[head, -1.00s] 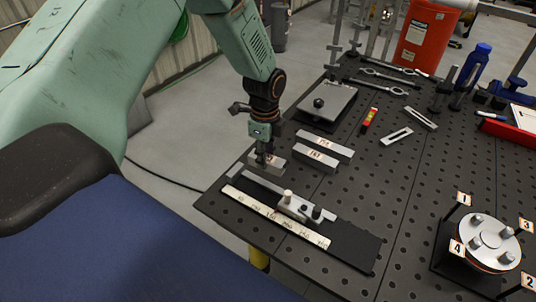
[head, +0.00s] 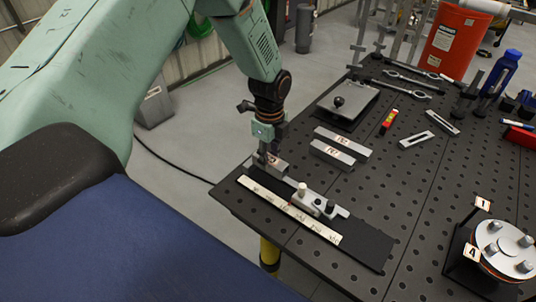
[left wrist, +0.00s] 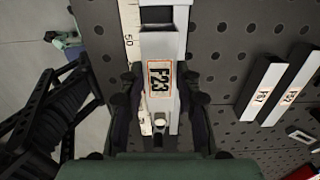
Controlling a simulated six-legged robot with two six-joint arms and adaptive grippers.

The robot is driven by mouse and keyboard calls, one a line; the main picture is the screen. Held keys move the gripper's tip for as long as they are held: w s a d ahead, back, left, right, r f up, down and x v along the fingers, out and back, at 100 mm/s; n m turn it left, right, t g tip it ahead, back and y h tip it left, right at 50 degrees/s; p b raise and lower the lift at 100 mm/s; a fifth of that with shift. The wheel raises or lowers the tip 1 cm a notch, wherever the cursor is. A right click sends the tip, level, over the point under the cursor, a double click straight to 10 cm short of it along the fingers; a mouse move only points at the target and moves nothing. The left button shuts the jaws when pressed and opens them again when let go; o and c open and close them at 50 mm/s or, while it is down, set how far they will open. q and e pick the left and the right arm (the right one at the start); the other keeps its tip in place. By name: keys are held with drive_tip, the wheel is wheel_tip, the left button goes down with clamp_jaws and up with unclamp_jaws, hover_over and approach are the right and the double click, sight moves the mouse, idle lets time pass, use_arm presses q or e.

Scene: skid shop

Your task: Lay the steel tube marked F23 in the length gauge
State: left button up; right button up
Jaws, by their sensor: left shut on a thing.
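The steel tube marked F23 (left wrist: 160,45) is a grey square tube with an open end, and its label faces up in the left wrist view. My left gripper (head: 266,158) is shut on it, one finger on each side. The tube also shows in the head view (head: 277,166), at the far left end of the length gauge. The length gauge (head: 364,242) is a dark plate with a pale ruler and a sliding stop (head: 314,202) with knobs. In the left wrist view the tube overlaps the gauge beside the ruler (left wrist: 128,28); whether it touches is unclear. My right gripper is out of view.
Two labelled tubes (head: 333,153) lie side by side behind the gauge. A plate with a black knob (head: 345,103), a small red-yellow level (head: 389,122) and a slotted bar (head: 430,138) lie farther back. A round fixture with numbered tags (head: 503,247) stands at right.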

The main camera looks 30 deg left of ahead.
use_arm(q)
wheel_tip(320, 180, down, 2)
drive_tip(key=shift+f+b, duration=0.1)
drive_tip(key=shift+b, duration=0.5)
drive_tip(key=shift+a, duration=0.3)
drive_tip(key=shift+s+d+f, duration=0.1)
drive_tip(key=shift+d, duration=0.3)
drive_tip(key=shift+a+f, duration=0.1)
drive_tip(key=shift+a, duration=0.15)
drive_tip(key=shift+d, duration=0.2)
drive_tip(key=shift+a+f, duration=0.2)
drive_tip(key=shift+d, duration=0.15)
drive_tip(key=shift+f+b, duration=0.35)
drive_tip(key=shift+b, duration=0.05)
